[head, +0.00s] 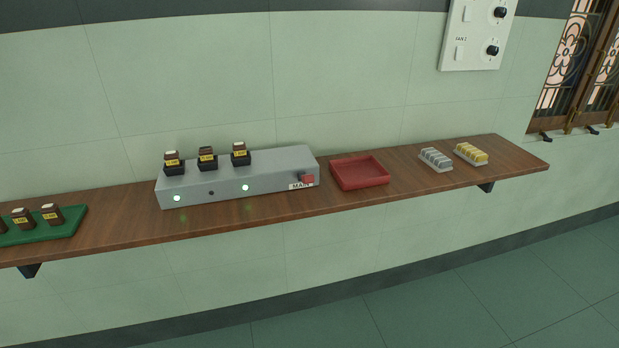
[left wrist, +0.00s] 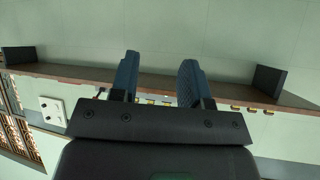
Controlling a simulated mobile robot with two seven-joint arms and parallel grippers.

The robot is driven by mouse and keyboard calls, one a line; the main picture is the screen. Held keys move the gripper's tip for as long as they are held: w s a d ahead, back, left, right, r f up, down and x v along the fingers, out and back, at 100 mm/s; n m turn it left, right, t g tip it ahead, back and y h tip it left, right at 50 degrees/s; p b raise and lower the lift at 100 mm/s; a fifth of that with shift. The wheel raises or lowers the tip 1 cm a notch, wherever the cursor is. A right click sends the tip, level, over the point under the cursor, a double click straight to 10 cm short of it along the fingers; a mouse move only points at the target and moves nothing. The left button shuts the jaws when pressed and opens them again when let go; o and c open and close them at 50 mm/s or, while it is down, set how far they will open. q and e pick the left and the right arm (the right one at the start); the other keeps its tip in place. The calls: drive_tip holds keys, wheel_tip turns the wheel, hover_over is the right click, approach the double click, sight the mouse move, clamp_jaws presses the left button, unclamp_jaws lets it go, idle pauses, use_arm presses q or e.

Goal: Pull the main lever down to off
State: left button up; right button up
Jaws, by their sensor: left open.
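A long grey box (head: 240,177) sits on the wooden shelf in the head view. Its front right end carries a small red lever handle (head: 308,179) beside a white label reading MAIN (head: 298,187). The handle is too small to tell its exact tilt. Two lights on the box front glow green, and a spot between them is dark. My left gripper (left wrist: 160,62) shows only in the left wrist view. Its two fingers are apart with nothing between them, and the shelf lies beyond them. My right gripper is not in view.
Brown labelled jars (head: 207,157) stand in black holders on the box. A green tray (head: 75,222) with more jars is at left. A red tray (head: 360,172), a grey rack (head: 435,159) and a yellow rack (head: 470,153) are right. A knob panel (head: 468,57) hangs above.

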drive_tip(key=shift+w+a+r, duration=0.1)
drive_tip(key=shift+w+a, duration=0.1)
